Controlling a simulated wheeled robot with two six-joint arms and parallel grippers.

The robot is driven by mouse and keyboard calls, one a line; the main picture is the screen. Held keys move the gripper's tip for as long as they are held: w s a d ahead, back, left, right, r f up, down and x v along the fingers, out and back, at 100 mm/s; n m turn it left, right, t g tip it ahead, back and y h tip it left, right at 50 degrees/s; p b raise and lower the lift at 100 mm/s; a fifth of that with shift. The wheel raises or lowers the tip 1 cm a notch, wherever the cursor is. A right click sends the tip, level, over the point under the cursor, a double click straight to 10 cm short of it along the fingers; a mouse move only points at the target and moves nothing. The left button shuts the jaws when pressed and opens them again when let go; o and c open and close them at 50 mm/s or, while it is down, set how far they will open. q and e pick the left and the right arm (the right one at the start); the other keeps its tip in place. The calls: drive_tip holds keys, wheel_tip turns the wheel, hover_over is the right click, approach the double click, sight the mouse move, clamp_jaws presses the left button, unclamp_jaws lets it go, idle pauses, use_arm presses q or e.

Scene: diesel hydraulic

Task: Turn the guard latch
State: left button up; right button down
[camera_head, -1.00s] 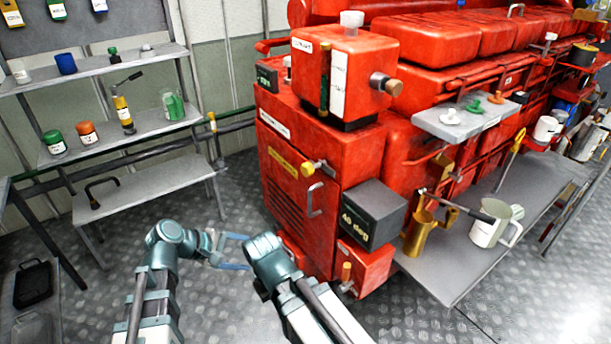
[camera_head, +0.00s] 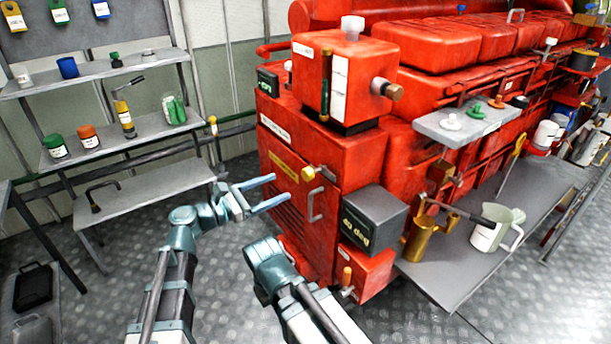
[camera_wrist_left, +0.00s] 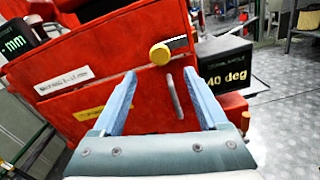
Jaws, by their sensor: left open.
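The guard latch appears to be the yellow knob with a short metal lever (camera_head: 309,173) on the front of the red cabinet door (camera_head: 280,150). In the left wrist view the yellow knob (camera_wrist_left: 160,54) sits just beyond and between the fingertips, its lever pointing right. My left gripper (camera_head: 281,188) is open and empty, left of and slightly below the latch in the head view. Its blue fingers (camera_wrist_left: 160,74) point at the door and appear apart from the latch. My right arm shows at the bottom centre of the head view, but its gripper cannot be seen.
A metal door handle (camera_head: 316,205) is just below the latch. A dark "40 deg" box (camera_head: 373,218) juts out to the right. A grey bench (camera_head: 440,275) holds a brass jug (camera_head: 418,240) and a white jug (camera_head: 490,235). Shelves (camera_head: 120,145) stand left, with open floor between.

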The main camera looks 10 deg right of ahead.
sight(304, 176)
use_arm(q)
drive_tip(key=x, duration=1)
drive_tip(key=shift+d+f, duration=0.1)
drive_tip(key=shift+c, duration=0.2)
clamp_jaws()
